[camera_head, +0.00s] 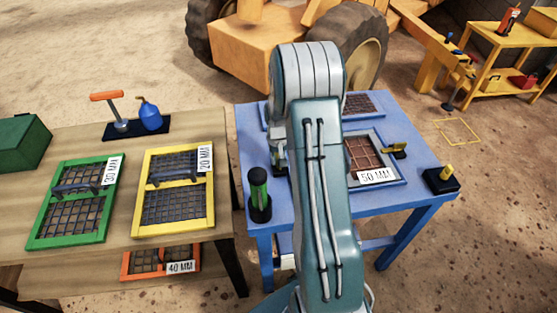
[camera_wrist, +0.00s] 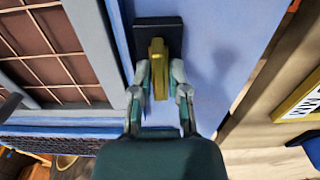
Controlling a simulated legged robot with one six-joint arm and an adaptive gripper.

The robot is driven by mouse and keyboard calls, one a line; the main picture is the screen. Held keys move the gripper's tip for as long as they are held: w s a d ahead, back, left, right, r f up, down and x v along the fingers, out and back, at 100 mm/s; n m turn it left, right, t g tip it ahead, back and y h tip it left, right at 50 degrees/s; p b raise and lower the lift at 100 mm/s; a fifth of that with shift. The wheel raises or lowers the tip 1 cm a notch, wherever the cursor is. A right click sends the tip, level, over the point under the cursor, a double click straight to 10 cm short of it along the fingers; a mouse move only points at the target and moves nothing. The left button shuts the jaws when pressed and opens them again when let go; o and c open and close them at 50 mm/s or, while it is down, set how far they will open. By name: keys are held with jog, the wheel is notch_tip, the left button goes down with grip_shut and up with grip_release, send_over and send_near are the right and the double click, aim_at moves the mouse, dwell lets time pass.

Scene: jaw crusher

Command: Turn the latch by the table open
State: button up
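In the wrist view a yellow latch handle (camera_wrist: 157,60) stands on a black base plate (camera_wrist: 158,24) fixed to the blue surface. My gripper (camera_wrist: 160,72) is open, with one fingertip on each side of the yellow handle. A small gap shows at the right fingertip; contact on the left is hard to tell. In the head view my arm hides this latch, and only a bit of my gripper (camera_head: 280,158) shows left of the arm. Another yellow latch (camera_head: 397,150) lies at the right edge of the 50 MM screen (camera_head: 408,173).
The wooden table (camera_head: 215,225) at left holds a green screen (camera_head: 40,235) and a yellow screen (camera_head: 140,215).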

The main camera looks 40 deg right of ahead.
jog(key=shift+o, duration=0.5)
notch_tip(320, 180, up, 12)
dwell(0.3)
jog(key=shift+a, duration=0.1)
dwell(0.3)
